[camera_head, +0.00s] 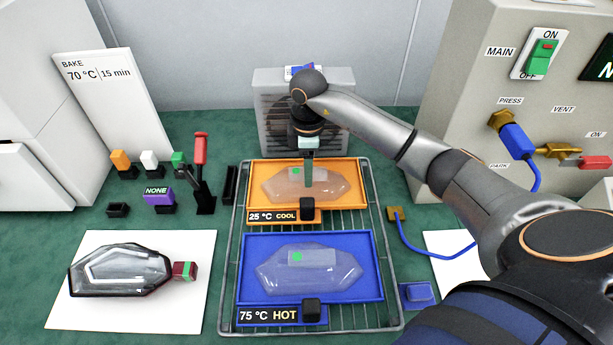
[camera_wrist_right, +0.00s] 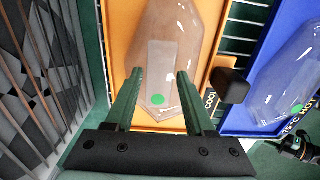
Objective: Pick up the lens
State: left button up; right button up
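A clear lens (camera_head: 335,188) lies in the orange tray marked 25 °C COOL (camera_head: 350,164). It has a pale strip with a green dot and also shows in the right wrist view (camera_wrist_right: 185,72). A second clear lens (camera_head: 325,277) with the same marks lies in the blue tray marked 75 °C HOT (camera_head: 248,280). My right gripper (camera_head: 308,184) points down over the orange tray's lens. In the right wrist view its green fingers (camera_wrist_right: 164,76) are apart, one on each side of the pale strip; I cannot tell whether they touch the lens. My left gripper is not in view.
Both trays sit on a wire rack (camera_head: 388,280), with a grey fan unit (camera_head: 340,110) behind. At left, a dark lamp housing (camera_head: 120,272) lies on a white sheet (camera_head: 130,322). A red-handled lever (camera_head: 200,150) stands left of the rack. A control cabinet (camera_head: 465,80) stands at right.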

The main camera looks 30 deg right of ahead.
grip_shut()
jog(key=shift+r, duration=0.1)
dwell(0.4)
